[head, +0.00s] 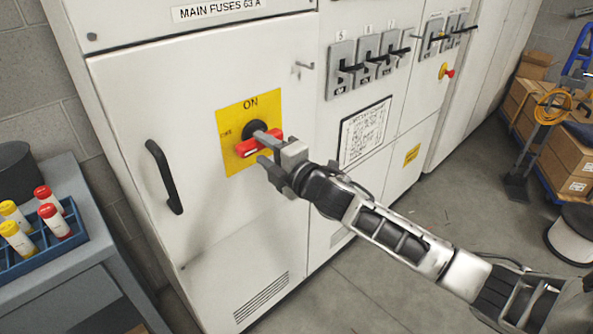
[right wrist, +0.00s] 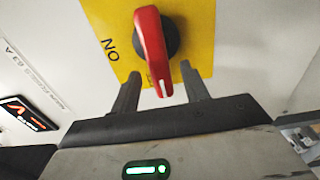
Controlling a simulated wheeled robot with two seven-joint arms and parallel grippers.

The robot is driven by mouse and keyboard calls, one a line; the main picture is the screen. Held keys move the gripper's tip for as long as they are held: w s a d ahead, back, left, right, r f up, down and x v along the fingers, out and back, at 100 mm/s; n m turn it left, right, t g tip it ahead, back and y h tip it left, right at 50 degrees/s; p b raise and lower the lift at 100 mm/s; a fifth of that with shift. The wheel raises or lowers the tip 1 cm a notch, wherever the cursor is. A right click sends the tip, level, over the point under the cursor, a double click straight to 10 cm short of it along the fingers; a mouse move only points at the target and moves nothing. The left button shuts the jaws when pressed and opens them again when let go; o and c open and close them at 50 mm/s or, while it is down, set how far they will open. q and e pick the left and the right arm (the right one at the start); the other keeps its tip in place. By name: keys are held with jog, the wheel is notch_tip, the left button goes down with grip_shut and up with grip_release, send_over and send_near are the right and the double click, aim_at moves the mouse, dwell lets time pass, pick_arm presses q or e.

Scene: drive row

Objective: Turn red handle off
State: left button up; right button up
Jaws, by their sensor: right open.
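The red handle (head: 248,147) sits on a black round base on a yellow plate (head: 232,118) marked ON, on the front of a white cabinet. In the head view it lies roughly level across the plate. My right gripper (head: 262,147) is at the handle, with its fingers open. In the right wrist view the red handle (right wrist: 150,45) points down between the two fingertips of my right gripper (right wrist: 158,82), one finger on each side. I cannot tell whether the fingers touch it. My left gripper is not in view.
A black door handle (head: 163,177) is on the cabinet at left. Several grey switches (head: 367,60) and a red button (head: 446,71) are to the right. A grey cart (head: 75,295) with capped tubes stands at left. Boxes (head: 565,155) and a spool (head: 575,235) stand at right. The floor between is clear.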

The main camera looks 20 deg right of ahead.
jog(key=b+v, duration=0.1)
jog(key=v, duration=1.2)
jog(key=shift+b, duration=0.35)
jog(key=s+a+f+m+g+h, duration=0.1)
jog(key=s+a+f+m+g, duration=0.2)
jog(key=s+f+m, duration=0.5)
jog(key=s+a+f+m+g+h, duration=0.1)
jog(key=s+a+f+m+g, duration=0.2)
jog(key=s+f+m, duration=0.6)
notch_tip(320, 180, down, 6)
jog(key=shift+a+r+m+g, duration=0.1)
jog(key=shift+a+m+g, duration=0.3)
jog(key=shift+a+m, duration=0.8)
